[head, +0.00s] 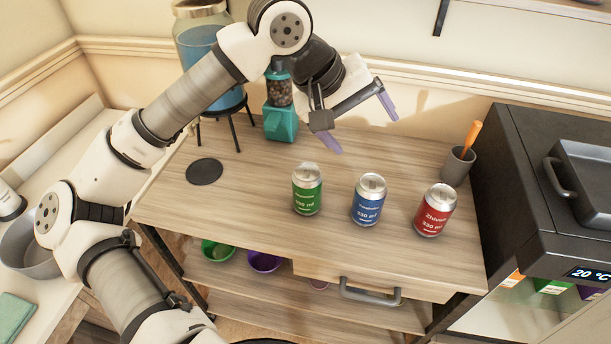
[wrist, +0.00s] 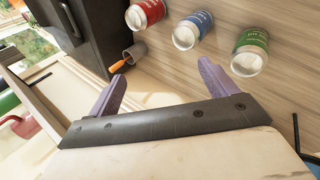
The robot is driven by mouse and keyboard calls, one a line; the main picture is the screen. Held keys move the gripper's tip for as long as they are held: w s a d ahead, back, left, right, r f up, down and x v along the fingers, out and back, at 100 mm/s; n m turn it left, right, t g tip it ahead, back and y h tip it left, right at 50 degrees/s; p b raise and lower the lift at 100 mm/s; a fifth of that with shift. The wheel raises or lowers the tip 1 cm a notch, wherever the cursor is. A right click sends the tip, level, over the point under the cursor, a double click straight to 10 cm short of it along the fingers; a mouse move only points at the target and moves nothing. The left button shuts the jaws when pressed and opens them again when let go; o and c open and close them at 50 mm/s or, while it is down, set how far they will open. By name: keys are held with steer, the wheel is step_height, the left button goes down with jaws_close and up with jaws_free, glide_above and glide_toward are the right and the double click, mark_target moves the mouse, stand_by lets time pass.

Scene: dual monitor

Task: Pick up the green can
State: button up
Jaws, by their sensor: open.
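The green can (head: 307,189) stands upright on the wooden table, leftmost of three cans in a row. In the wrist view the green can (wrist: 250,52) is at the right, beyond the right fingertip and apart from it. My gripper (head: 360,124) is open and empty, with purple fingers. It hangs above the back of the table, behind and to the right of the green can. In the wrist view both fingers of my gripper (wrist: 162,70) are spread apart with nothing between them.
A blue can (head: 368,200) and a red can (head: 434,211) stand to the right of the green can. A grey cup (head: 458,166) with an orange-handled item, a teal grinder (head: 281,121) and a water dispenser (head: 200,50) are behind. A black disc (head: 205,172) lies left. A black appliance (head: 530,190) borders the right.

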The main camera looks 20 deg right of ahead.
mark_target(305, 172)
steer(key=w+a+f+m+t+y, duration=0.1)
steer(key=w+a+f+y, duration=0.2)
steer(key=w+a+f+m+t+y, duration=0.1)
steer(key=w+a+f+y, duration=0.2)
steer(key=f, duration=0.1)
steer(key=shift+w+a+f+p, duration=0.25)
steer(key=shift+w+p, duration=0.05)
steer(key=shift+w, duration=0.1)
steer(key=f, duration=0.2)
steer(key=f+p, duration=0.1)
steer(key=f, duration=0.1)
steer(key=w+f, duration=0.1)
steer(key=f, duration=0.2)
steer(key=shift+d+f, duration=0.1)
steer(key=shift+d, duration=0.05)
steer(key=shift+w+d+f+p, duration=0.15)
steer(key=shift+f+p, duration=0.65)
steer(key=shift+f, duration=0.8)
steer(key=shift+s+d+f+p, duration=0.15)
steer(key=shift+f+p, duration=0.6)
steer(key=shift+f, duration=0.8)
steer(key=shift+w, duration=0.1)
steer(key=shift+c, duration=0.3)
steer(key=c, duration=1.2)
steer(key=shift+c, duration=0.3)
steer(key=shift+r, duration=0.15)
